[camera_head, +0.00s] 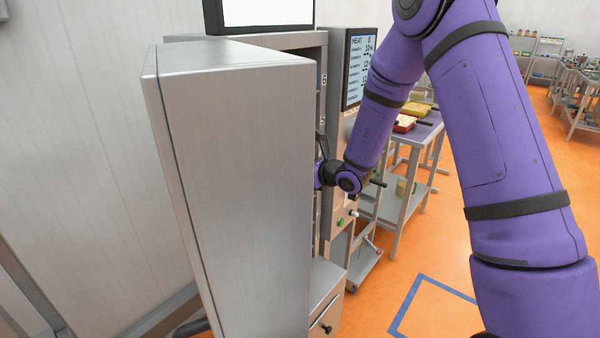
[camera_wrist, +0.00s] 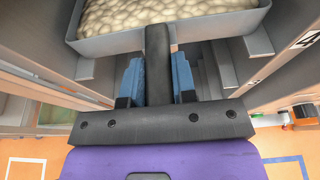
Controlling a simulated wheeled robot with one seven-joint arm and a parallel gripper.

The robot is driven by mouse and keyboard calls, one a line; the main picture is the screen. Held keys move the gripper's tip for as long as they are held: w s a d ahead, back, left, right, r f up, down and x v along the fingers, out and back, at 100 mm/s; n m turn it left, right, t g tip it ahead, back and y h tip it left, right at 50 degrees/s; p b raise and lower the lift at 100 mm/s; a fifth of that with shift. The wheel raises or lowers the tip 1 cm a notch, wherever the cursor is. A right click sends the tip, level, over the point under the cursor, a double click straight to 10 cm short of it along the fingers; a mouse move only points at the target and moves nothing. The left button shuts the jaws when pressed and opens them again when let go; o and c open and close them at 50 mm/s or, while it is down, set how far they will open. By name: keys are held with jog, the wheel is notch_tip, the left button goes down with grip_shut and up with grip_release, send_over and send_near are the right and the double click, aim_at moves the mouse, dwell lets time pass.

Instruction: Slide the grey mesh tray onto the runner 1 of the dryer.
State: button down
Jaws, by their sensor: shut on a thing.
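The grey tray (camera_wrist: 105,46), filled with pale rounded pieces, shows at the top of the wrist view. Whether its base is mesh is hidden. Its dark handle (camera_wrist: 158,50) points toward me. My gripper (camera_wrist: 158,80) has its blue fingers shut on both sides of this handle. The tray is at the dryer's opening, between side ledges (camera_wrist: 88,70). I cannot tell whether it rests on them or which runner they are. In the head view the dryer (camera_head: 321,60) stands behind its open door (camera_head: 235,150), which hides the tray and my fingers.
A "4" label (camera_wrist: 309,40) is on the frame at right in the wrist view. A control panel (camera_head: 360,65) is right of the opening. Beyond it, a table (camera_head: 425,132) holds more filled trays. Orange floor (camera_head: 435,250) is clear at right.

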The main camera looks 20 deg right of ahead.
jog(key=shift+r, duration=0.75)
dwell(0.3)
jog(key=shift+s+d, duration=0.75)
jog(key=shift+s, duration=0.3)
jog(key=shift+s+d, duration=0.75)
jog(key=shift+s, duration=0.25)
